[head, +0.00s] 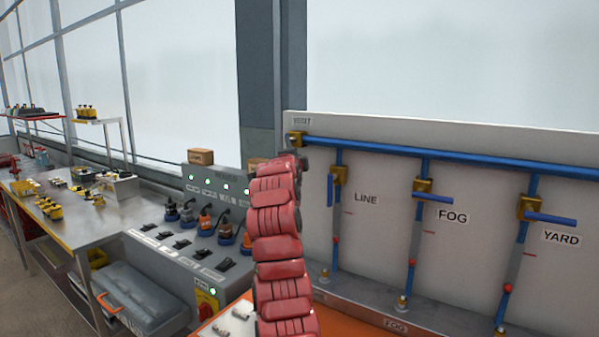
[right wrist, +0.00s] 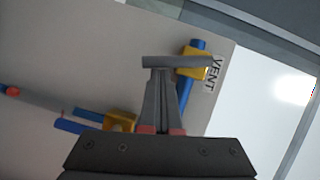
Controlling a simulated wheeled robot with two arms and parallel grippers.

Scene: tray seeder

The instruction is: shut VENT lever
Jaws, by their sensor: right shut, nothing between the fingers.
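The VENT valve (head: 296,138) is a yellow body at the left end of the blue main pipe on the panel. Its label (head: 302,121) is above it. In the right wrist view the valve (right wrist: 190,70) sits beside the VENT label (right wrist: 215,75). A grey bar, seemingly its lever (right wrist: 150,62), lies across the pipe direction. My right gripper (right wrist: 162,76) is shut and empty, its fingertips at this bar; I cannot tell whether they touch. In the head view my red right arm hides the gripper and lever. My left gripper is not in view.
LINE (head: 338,175), FOG (head: 423,187) and YARD (head: 530,207) valves with blue levers stand to the right. The LINE lever lies along its pipe; FOG and YARD levers point sideways. A switch console (head: 160,250) and metal bench (head: 60,215) are left.

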